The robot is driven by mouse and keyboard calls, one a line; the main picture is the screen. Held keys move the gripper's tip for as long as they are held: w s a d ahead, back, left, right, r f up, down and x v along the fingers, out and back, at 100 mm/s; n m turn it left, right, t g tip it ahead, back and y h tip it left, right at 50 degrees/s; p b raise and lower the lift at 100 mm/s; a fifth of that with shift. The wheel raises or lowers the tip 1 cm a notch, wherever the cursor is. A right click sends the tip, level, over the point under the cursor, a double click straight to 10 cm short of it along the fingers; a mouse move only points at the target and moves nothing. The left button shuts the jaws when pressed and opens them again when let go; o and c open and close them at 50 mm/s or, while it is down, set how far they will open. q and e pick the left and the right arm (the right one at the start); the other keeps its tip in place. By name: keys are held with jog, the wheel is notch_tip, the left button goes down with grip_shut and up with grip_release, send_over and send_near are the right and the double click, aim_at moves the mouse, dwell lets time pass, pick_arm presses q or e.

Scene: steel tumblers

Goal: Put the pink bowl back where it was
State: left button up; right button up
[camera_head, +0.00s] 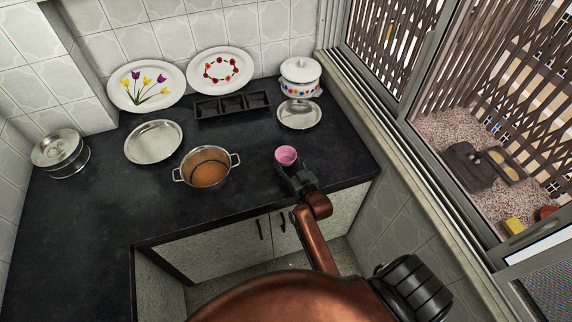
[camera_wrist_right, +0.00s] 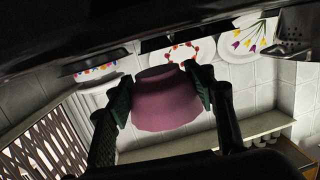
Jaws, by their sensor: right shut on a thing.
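The pink bowl (camera_head: 286,155) is small and shows over the right part of the dark counter in the head view. My right gripper (camera_head: 297,173) is shut on the pink bowl. In the right wrist view the bowl (camera_wrist_right: 167,101) sits between the two dark fingers of the right gripper (camera_wrist_right: 162,92), one on each side. I cannot tell whether the bowl touches the counter. My left gripper is not in view.
A two-handled pot (camera_head: 207,168) with brown contents stands left of the bowl. Behind are a steel plate (camera_head: 300,114), a black tray (camera_head: 231,104) and a white lidded pot (camera_head: 300,78). Another steel plate (camera_head: 153,141) lies further left. The counter around the bowl is clear.

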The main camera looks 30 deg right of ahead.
jog(key=shift+f, duration=1.45)
jog(key=shift+f, duration=0.1)
jog(key=shift+f, duration=0.1)
jog(key=o, duration=1.2)
jog(key=shift+s+r, duration=0.2)
jog(key=shift+s, duration=0.1)
jog(key=s, duration=0.3)
jog(key=s+a+r, duration=0.1)
jog(key=s, duration=0.3)
jog(key=s+p, duration=0.1)
jog(key=s, duration=0.3)
jog(key=shift+s+a+r, duration=0.15)
jog(key=shift+a+r, duration=0.1)
jog(key=shift+r, duration=0.15)
